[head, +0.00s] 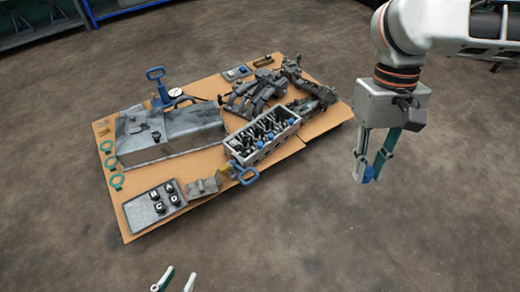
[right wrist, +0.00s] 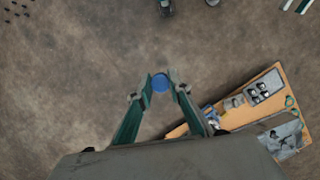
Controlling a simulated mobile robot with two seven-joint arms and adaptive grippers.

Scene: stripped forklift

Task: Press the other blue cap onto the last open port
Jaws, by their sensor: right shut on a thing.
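My right gripper (head: 372,172) is shut on a blue cap (head: 369,174) and holds it in the air, to the right of the cardboard-covered work surface. In the right wrist view the blue cap (right wrist: 160,83) sits between the fingertips, with bare floor behind it. A grey block (head: 262,150) with a row of dark fittings stands at the right middle of the work surface. Small blue spots show on the block, but the open port is too small to make out. My left gripper (head: 176,279) shows only its fingertips at the bottom edge; they are apart with nothing between them.
A grey metal cover (head: 165,135) lies left of the block. The floor between the work surface and my right gripper is clear.

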